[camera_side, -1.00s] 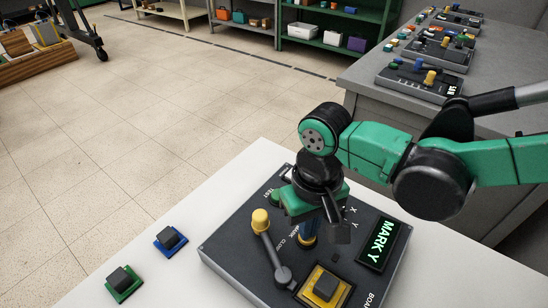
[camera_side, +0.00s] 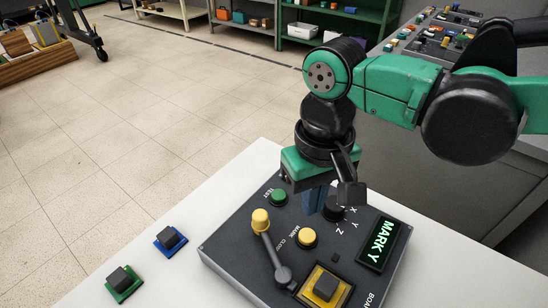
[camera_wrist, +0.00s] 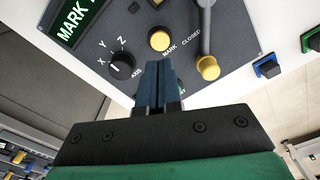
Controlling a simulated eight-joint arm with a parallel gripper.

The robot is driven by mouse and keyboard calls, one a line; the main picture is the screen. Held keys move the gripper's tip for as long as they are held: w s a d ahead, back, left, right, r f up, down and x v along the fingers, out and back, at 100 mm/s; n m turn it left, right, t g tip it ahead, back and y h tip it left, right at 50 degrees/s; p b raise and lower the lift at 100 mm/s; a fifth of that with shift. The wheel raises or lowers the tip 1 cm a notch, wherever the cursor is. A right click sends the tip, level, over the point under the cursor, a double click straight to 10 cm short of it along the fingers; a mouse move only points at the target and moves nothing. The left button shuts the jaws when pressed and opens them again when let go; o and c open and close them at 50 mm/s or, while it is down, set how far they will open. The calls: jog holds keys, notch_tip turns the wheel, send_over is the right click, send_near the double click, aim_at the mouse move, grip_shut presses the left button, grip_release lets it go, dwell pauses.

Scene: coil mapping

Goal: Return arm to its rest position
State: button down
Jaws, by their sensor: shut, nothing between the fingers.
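My gripper (camera_side: 316,200) is above the far part of a dark control panel (camera_side: 228,249). Its blue fingers are together and empty; they also show in the wrist view (camera_wrist: 157,82). The panel has a green TEST button (camera_side: 278,197), a yellow MARK button (camera_side: 306,238) and a black X/Y/Z axis knob (camera_wrist: 121,66), partly hidden by the gripper in the side view. A lever with a yellow end (camera_side: 261,221) lies by the CLOSED label. The display (camera_side: 383,246) reads MARK Y. A black block (camera_side: 326,287) sits in a yellow-framed socket.
A blue-based block (camera_side: 170,240) and a green-based block (camera_side: 124,283) stand on the white table (camera_side: 205,218) left of the panel. A grey bench (camera_side: 442,175) with more devices is behind my arm. Shelves and a cart are far back. The table's left part is mostly clear.

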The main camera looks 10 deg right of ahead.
jog(key=d+r+m+t, duration=0.1)
jog(key=d+t, duration=0.2)
jog(key=d, duration=0.9)
jog(key=s+d+r+m+t, duration=0.1)
jog(key=d+t, duration=0.3)
jog(key=d, duration=0.9)
jog(key=shift+d+r+m, duration=0.2)
jog(key=shift+r+m, duration=0.05)
jog(key=shift+m, duration=0.25)
jog(key=shift+s, duration=0.1)
